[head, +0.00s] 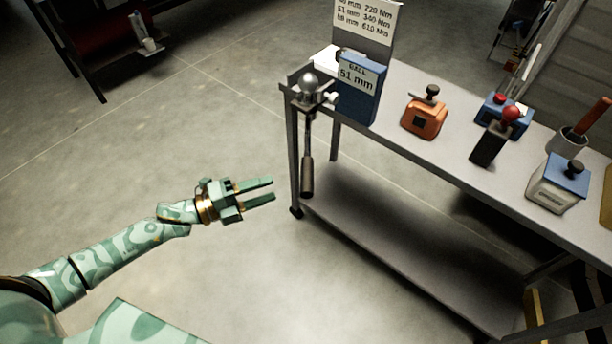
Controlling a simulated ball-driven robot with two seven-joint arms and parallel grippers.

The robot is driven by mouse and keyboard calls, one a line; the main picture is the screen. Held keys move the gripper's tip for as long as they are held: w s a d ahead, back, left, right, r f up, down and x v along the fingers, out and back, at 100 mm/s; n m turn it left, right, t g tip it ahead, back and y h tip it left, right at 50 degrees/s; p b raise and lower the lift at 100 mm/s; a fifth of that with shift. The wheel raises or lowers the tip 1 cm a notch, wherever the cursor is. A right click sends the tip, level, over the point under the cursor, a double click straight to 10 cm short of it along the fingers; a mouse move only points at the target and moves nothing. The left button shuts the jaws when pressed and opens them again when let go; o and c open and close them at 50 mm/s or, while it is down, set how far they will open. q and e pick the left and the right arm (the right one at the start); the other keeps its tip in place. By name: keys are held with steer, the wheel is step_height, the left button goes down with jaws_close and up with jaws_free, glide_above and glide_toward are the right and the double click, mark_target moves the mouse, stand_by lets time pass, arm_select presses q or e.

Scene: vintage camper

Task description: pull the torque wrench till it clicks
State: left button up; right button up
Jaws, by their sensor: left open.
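The torque wrench (307,165) hangs straight down at the left end of the bench, its dark grip lowest. Its upper end meets a metal ball fitting (308,85) at the bench corner. My left gripper (274,189) is open and empty, a little to the left of the wrench's grip in the picture, its two fingers pointing right toward it. A gap of floor shows between the fingertips and the grip. My right gripper is out of the picture.
The grey bench (395,85) has a lower shelf (400,255). On top stand a blue box (360,95) labelled "BALL 51 mm", a torque chart (367,20), an orange block (424,118), a black block with a red knob (490,147) and a white-and-blue box (558,185).

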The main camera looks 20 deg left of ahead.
mark_target(308, 177)
arm_select(q)
steer(key=b+x, duration=0.1)
steer(key=x, duration=0.9)
steer(key=shift+w+d, duration=0.25)
steer(key=shift+w, duration=0.05)
jaws_close()
